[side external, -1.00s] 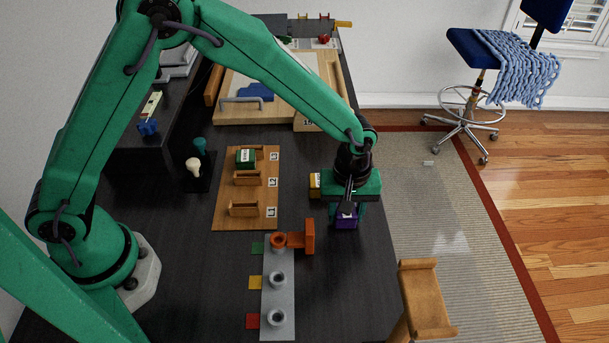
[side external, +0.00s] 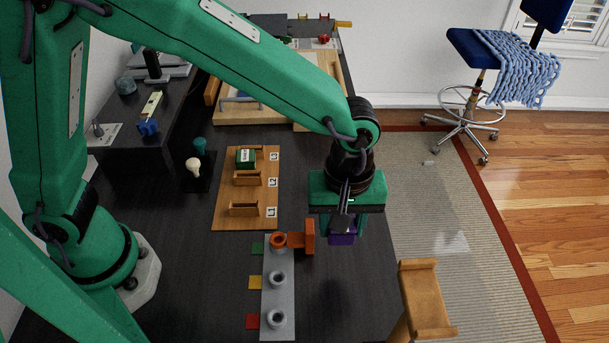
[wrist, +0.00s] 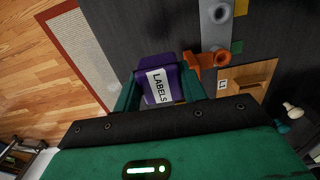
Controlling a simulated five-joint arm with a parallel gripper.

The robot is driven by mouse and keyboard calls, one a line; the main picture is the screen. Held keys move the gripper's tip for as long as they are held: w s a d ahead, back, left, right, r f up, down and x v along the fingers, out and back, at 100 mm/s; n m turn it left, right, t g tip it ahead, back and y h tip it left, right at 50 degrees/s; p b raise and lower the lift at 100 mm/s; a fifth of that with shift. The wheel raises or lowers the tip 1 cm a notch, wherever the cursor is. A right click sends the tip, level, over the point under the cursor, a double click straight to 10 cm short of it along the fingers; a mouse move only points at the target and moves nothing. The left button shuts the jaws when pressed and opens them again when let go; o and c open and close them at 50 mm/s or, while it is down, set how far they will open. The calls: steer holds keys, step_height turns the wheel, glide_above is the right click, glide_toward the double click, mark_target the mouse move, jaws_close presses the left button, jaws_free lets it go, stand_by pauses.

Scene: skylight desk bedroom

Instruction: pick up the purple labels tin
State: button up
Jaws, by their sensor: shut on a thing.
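The purple labels tin (wrist: 159,87) is between the fingers of my gripper (wrist: 163,98) in the wrist view, with its white LABELS sticker facing the camera. In the side view the purple tin (side external: 341,238) shows below my gripper (side external: 344,230), partly covered by the fingers. My gripper is shut on it. The tin appears held above the dark desk, with a shadow on the desk below and apart from it.
An orange part (side external: 306,236) stands on the end of a grey strip with several round sockets (side external: 278,297), left of my gripper. A wooden rack (side external: 246,222) holds a green tin (side external: 245,157) in slot L3. A wooden stand (side external: 427,300) is at the front right.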

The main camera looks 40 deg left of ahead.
steer(key=shift+s+d+r, duration=0.25)
steer(key=shift+s+r, duration=0.05)
steer(key=shift+s, duration=0.15)
stand_by(0.4)
